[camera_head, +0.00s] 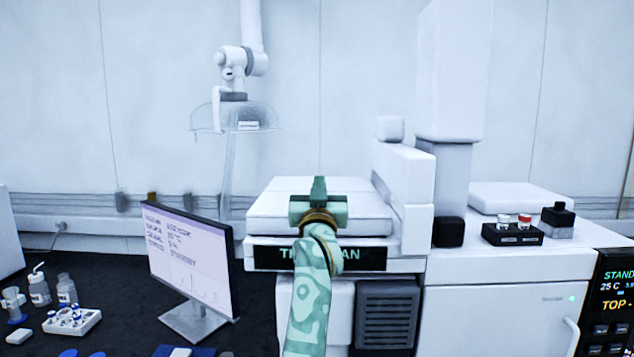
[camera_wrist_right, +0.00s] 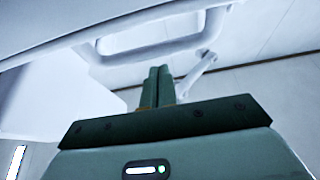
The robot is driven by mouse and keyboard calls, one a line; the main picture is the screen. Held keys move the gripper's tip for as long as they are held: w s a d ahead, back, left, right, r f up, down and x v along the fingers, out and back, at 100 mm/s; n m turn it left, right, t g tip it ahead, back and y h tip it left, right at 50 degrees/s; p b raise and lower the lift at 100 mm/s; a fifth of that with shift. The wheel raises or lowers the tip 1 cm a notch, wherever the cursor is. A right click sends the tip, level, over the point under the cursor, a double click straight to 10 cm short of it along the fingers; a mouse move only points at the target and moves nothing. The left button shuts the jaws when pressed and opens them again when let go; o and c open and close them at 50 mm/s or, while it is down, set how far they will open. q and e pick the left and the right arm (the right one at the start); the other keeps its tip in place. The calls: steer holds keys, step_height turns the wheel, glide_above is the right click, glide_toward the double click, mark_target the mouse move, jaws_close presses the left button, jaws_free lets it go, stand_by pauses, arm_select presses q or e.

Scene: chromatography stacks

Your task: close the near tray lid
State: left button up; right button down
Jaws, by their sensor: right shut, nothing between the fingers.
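A white instrument with a dark lettered band (camera_head: 276,257) across its front stands mid-scene. Its top carries flat white panels (camera_head: 272,207) with a seam between them. The near one looks like the near tray lid, but I cannot tell whether it is fully down. My right gripper (camera_head: 319,184) is above these panels, its green fingers together and empty. In the right wrist view, the closed fingers (camera_wrist_right: 157,74) point toward a white handle-like frame (camera_wrist_right: 150,43); I cannot tell whether they touch it. My right arm hides part of the instrument's front. My left gripper is not in view.
A white upright block (camera_head: 405,185) borders the panels on the right. A black vial holder (camera_head: 512,236) sits farther right. Air above the panels looks clear.

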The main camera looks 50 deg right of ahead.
steer(key=shift+s+a+f+b, duration=0.15)
steer(key=shift+f+b, duration=0.1)
steer(key=shift+f, duration=0.45)
steer(key=shift+s+a+f+b, duration=0.15)
steer(key=shift+f+b, duration=0.05)
steer(key=shift+f, duration=0.5)
